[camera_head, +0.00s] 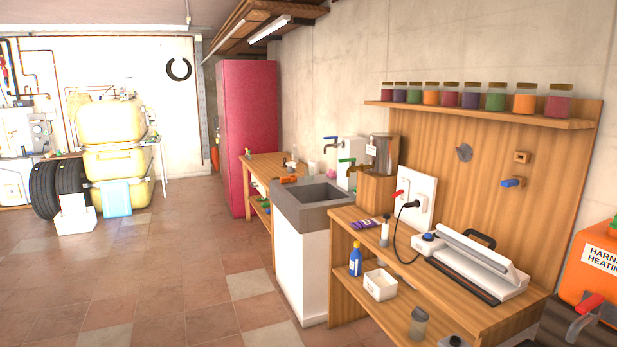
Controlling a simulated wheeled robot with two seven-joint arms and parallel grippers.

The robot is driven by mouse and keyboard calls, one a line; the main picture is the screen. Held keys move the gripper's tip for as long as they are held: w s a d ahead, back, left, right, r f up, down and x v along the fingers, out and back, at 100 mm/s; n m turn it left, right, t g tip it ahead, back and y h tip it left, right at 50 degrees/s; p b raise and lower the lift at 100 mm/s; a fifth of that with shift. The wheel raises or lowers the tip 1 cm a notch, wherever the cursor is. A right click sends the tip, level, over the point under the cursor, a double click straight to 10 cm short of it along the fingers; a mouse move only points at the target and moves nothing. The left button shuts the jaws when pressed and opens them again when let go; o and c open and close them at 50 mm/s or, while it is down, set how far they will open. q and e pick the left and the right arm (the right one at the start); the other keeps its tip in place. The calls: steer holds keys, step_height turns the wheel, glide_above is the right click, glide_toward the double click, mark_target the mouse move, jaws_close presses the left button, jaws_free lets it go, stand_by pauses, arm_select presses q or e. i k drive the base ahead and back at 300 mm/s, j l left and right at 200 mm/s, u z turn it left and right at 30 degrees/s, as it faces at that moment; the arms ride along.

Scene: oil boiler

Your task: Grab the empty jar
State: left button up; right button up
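A small greyish see-through jar (418,325) stands upright near the front right of the lower shelf of the wooden workbench. It looks empty, but it is too small to be sure. Several jars with coloured contents (497,97) stand in a row on the wall shelf above the bench. Neither of my grippers is in view.
The workbench top (350,216) carries a sealing machine (470,262) and a small bottle (385,232). A blue bottle (355,259) and a white box (380,284) sit on the lower shelf. An orange tank (592,262) is at right.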

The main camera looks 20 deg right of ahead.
mark_target(308, 171)
steer(key=i, duration=2.2)
steer(key=i+j+z, duration=0.2)
steer(key=i, duration=0.25)
steer(key=i+z, duration=0.15)
steer(key=i, duration=0.25)
steer(key=i+j+z, duration=0.2)
steer(key=i, duration=0.25)
steer(key=i+j+z, duration=0.15)
steer(key=i+j, duration=0.15)
steer(key=i, duration=0.1)
